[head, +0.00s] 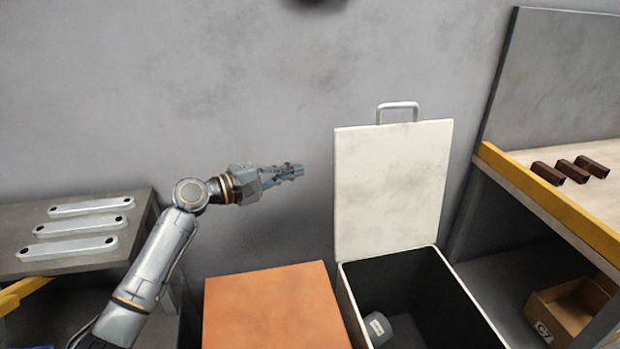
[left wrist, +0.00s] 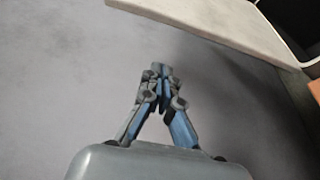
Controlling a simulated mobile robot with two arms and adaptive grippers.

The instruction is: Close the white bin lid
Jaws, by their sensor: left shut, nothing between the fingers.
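The white bin (head: 343,292) stands at the lower middle right of the head view. Its white lid (head: 390,185) is open and stands upright at the back, with a metal handle (head: 398,105) on its top edge. My left gripper (head: 298,171) is shut and empty, in the air to the left of the lid and apart from it. In the left wrist view the closed fingers (left wrist: 160,72) point at the grey wall, and a pale panel edge (left wrist: 215,30), probably the lid, crosses the top right. My right gripper is not in view.
A closed orange box (head: 272,308) stands left of the bin. A grey object (head: 378,328) lies inside the bin. Several galvanized brackets (head: 82,228) lie on a shelf at left. At right, a workbench (head: 550,195) carries dark brown blocks (head: 570,171); a cardboard box (head: 568,312) sits below.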

